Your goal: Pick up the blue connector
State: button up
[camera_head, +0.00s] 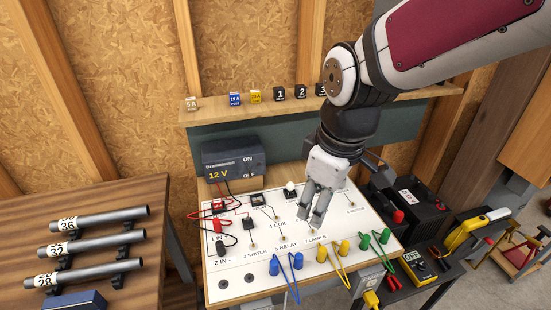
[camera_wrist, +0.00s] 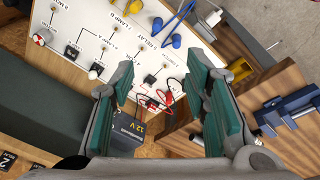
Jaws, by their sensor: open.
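The blue connector (camera_head: 274,266) is a looped blue lead with two blue plugs. It sits at the front edge of the white circuit board (camera_head: 235,267), left of the yellow one. One blue plug also shows near the top of the wrist view (camera_wrist: 176,41). My gripper (camera_head: 311,217) points down over the middle of the board, behind and to the right of the blue connector and apart from it. In the wrist view its two green-padded fingers (camera_wrist: 158,78) are spread wide, with nothing held between them.
A yellow connector (camera_head: 345,247) and a green connector (camera_head: 365,242) sit to the right along the same edge. Red and black clips (camera_head: 219,206) lie on the board's left. A 12 V supply (camera_head: 234,165) stands behind. A shelf (camera_head: 215,117) holds small blocks, including a blue one (camera_head: 235,99).

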jog(key=w+a+f+n+g+b, duration=0.25)
jog(key=a+f+n, duration=0.45)
jog(key=f, duration=0.6)
jog(key=p, duration=0.1)
send_over(274, 262)
jog(key=shift+m+t+h, duration=0.3)
jog(key=shift+t+h, duration=0.05)
jog(key=shift+h, duration=0.05)
notch_tip(274, 262, down, 7)
jog(key=shift+s+a+f, duration=0.1)
jog(key=shift+s+f, duration=0.05)
jog(key=shift+f+p, duration=0.3)
jog(key=shift+f, duration=2.65)
jog(key=shift+c, duration=0.2)
grip_shut()
